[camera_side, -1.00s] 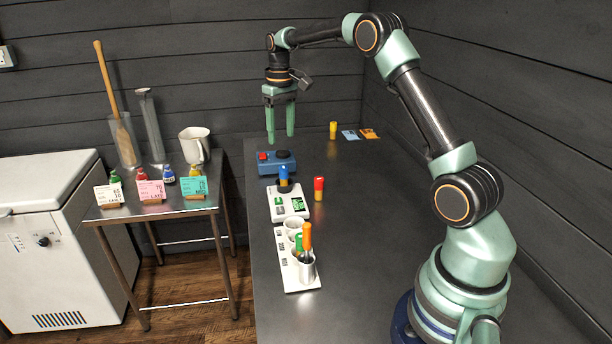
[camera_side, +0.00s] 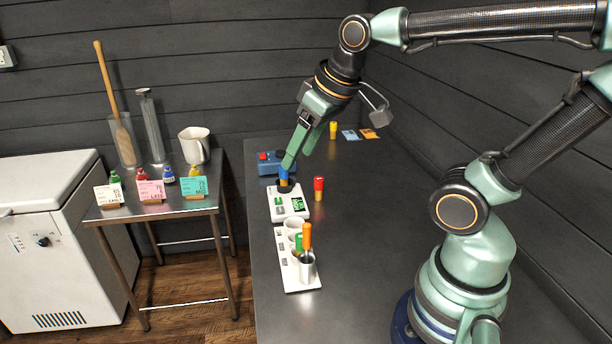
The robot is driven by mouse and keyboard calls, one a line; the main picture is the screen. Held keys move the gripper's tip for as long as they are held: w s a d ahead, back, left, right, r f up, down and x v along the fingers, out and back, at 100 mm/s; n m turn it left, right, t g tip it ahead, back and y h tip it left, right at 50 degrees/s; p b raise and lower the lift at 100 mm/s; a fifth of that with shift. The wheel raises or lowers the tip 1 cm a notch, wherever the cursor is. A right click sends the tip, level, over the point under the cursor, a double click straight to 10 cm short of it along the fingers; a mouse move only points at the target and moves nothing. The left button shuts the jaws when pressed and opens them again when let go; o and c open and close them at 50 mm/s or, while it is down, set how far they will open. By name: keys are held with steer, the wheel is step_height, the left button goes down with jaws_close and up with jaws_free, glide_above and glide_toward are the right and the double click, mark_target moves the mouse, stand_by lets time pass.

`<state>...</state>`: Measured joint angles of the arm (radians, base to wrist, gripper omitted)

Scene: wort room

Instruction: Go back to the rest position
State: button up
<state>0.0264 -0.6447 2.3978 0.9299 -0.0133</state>
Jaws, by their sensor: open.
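My gripper (camera_side: 289,160) is open and empty, its fingers tilted down and to the left. In the picture it overlaps the top of the blue-capped vial (camera_side: 283,183) and the right part of the blue device with a red button (camera_side: 268,163); I cannot tell how far apart they are in depth. The blue-capped vial stands on the white scale-like device with a green display (camera_side: 289,207), its top partly hidden by my fingers.
A red-capped vial (camera_side: 319,188) stands right of the white device. A white rack (camera_side: 286,264) holds green and orange-topped items and a metal cup (camera_side: 307,267). A yellow vial (camera_side: 333,130) and blue and orange cards stand farther back.

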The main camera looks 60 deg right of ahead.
steer(key=shift+s+a+f, duration=0.4)
steer(key=shift+s+f, duration=0.2)
steer(key=shift+s, duration=0.2)
stand_by(0.8)
